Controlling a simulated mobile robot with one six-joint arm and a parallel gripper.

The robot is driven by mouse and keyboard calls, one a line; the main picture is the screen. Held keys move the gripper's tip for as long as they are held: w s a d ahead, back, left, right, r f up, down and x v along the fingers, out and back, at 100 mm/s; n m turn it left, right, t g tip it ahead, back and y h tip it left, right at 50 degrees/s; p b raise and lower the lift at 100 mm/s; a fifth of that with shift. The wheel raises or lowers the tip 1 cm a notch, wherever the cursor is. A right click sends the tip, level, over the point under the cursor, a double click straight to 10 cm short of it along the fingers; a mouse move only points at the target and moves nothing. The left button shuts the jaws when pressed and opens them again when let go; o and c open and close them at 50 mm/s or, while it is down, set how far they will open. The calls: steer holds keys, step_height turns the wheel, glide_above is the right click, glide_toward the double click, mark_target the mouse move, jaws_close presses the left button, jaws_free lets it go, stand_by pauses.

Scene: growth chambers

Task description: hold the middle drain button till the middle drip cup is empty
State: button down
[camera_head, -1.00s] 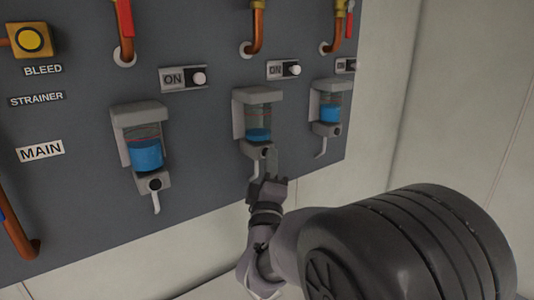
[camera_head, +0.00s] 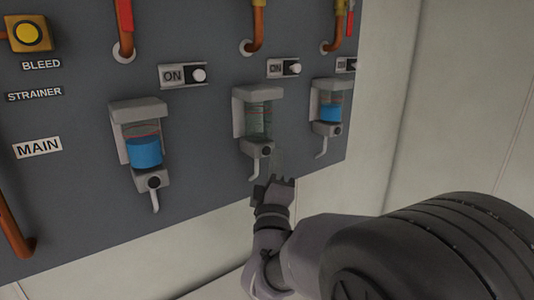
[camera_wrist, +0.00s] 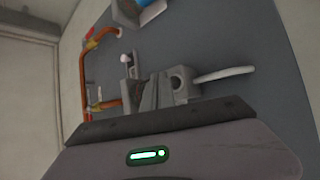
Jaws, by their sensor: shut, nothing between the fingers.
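The middle drip cup (camera_head: 257,120) hangs on the grey panel, clear, with no blue liquid showing in it. Its dark round drain button (camera_head: 267,151) sits on the block under the cup, beside a pale spout (camera_head: 255,168). The button also shows uncovered in the wrist view (camera_wrist: 178,83), with the spout (camera_wrist: 225,74) to its right. My gripper (camera_head: 277,167) is shut and empty, just below and right of the button. It looks apart from the button; the exact gap is hard to judge.
The left drip cup (camera_head: 145,152) and right drip cup (camera_head: 331,112) still hold blue liquid. A pale wall (camera_head: 440,100) stands to the right.

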steer(key=s+d, duration=0.1)
steer(key=s+b, duration=0.1)
steer(key=s+d+b, duration=0.1)
steer(key=s, duration=0.1)
steer(key=shift+d, duration=0.35)
steer(key=s+d+f+m+g+y+b, duration=0.35)
steer(key=s+f+m+g, duration=0.5)
steer(key=f, duration=0.35)
steer(key=s+f+m+g+b, duration=0.1)
steer(key=s+f+m+g, duration=0.3)
steer(key=s+f, duration=0.3)
steer(key=s+f+m+g+b, duration=0.2)
steer(key=s+f+m+g, duration=0.2)
steer(key=s, duration=0.9)
step_height(320, 180, down, 3)
steer(key=shift+s+d+r+m+y, duration=0.15)
steer(key=shift+s+d+m+y, duration=0.1)
steer(key=shift+m+y, duration=0.25)
steer(key=shift+r+g, duration=0.15)
steer(key=shift+g, duration=0.1)
